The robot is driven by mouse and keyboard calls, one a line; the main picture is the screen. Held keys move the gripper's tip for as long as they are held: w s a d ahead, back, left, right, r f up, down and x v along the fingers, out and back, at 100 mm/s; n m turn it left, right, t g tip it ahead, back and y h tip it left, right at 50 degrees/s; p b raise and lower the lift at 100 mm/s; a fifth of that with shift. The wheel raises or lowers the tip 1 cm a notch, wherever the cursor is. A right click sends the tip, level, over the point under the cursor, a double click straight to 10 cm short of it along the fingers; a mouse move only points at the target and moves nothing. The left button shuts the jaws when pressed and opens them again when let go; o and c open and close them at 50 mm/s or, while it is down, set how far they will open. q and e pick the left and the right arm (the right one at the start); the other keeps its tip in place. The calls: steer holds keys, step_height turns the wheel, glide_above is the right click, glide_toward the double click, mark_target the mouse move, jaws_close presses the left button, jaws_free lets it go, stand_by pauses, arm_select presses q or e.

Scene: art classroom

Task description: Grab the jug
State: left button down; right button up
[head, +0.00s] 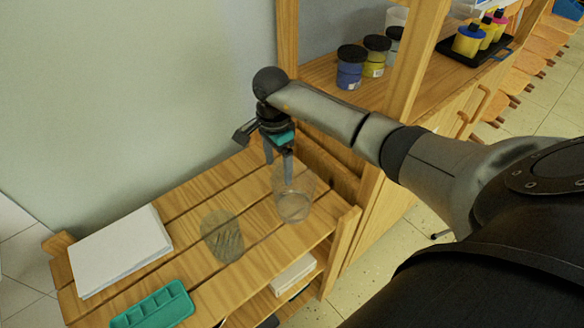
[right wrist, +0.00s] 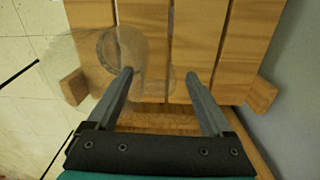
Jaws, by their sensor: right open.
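The jug (head: 293,205) is clear, see-through glass and stands upright at the right end of the slatted wooden shelf top. My right gripper (head: 278,168) is open and points down at the jug's upper left side in the head view. In the right wrist view the jug (right wrist: 88,62) shows faintly on the left, overlapping the left finger. A faint clear part, perhaps its handle, shows between the open fingers (right wrist: 159,75). I cannot tell whether a finger touches it. My left gripper is not in view.
A grey, see-through round patch (head: 222,238), perhaps a shadow, lies left of the jug. White paper (head: 120,248) and a green tray (head: 153,306) are further left. A wooden shelf with paint jars (head: 350,68) rises behind at right; a wall is at the back.

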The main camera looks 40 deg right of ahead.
jaws_close()
stand_by(0.6)
